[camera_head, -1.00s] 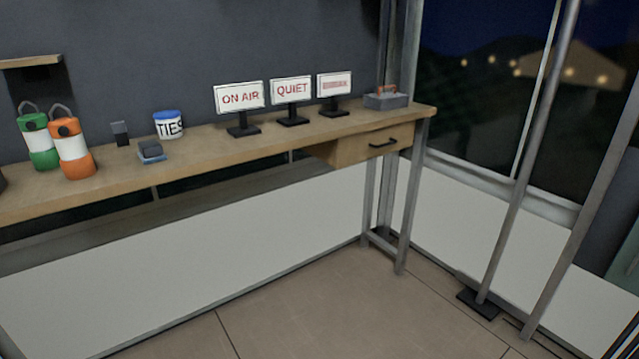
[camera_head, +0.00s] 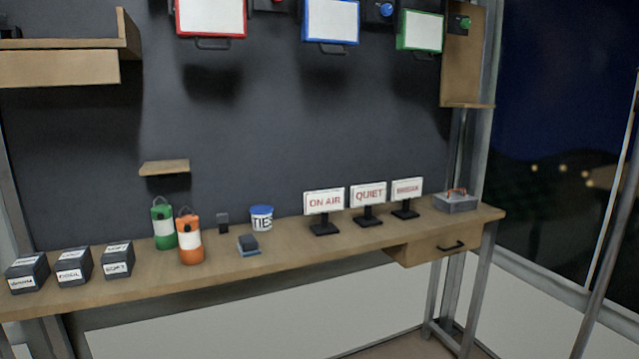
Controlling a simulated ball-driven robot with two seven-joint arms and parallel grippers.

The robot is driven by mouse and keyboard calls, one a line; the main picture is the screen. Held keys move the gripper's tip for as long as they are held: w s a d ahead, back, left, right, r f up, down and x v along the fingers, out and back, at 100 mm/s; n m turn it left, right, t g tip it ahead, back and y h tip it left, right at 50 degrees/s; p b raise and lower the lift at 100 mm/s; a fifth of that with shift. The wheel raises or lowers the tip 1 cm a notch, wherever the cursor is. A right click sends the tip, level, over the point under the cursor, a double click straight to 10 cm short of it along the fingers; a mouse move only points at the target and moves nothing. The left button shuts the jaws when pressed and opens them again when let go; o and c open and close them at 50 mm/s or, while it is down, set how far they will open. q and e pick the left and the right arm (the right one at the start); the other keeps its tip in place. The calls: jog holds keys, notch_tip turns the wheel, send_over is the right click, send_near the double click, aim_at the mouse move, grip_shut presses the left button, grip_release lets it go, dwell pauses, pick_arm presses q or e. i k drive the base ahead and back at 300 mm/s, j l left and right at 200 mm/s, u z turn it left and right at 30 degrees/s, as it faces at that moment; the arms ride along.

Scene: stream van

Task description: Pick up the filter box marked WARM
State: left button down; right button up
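Three dark boxes with white labels stand in a row at the left end of the workbench. The left box (camera_head: 27,273) has a front label too blurred to read with certainty. The middle box (camera_head: 73,267) has a label that is also unclear. The right box (camera_head: 117,260) has a label that seems to read SOFT. I cannot tell for sure which one is marked WARM. Neither of my grippers is in view.
The wooden workbench (camera_head: 330,249) also holds green (camera_head: 163,226) and orange (camera_head: 190,243) canisters, a TIES tub (camera_head: 261,219), small dark blocks, several signs and a grey toolbox (camera_head: 455,202). A small shelf (camera_head: 164,167) juts above the canisters.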

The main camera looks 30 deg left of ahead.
aim_at(29, 274)
jog(key=k+j+u, duration=0.15)
jog(key=j, duration=0.15)
jog(key=j+u, duration=0.15)
jog(key=j, duration=0.2)
jog(key=u, duration=1.7)
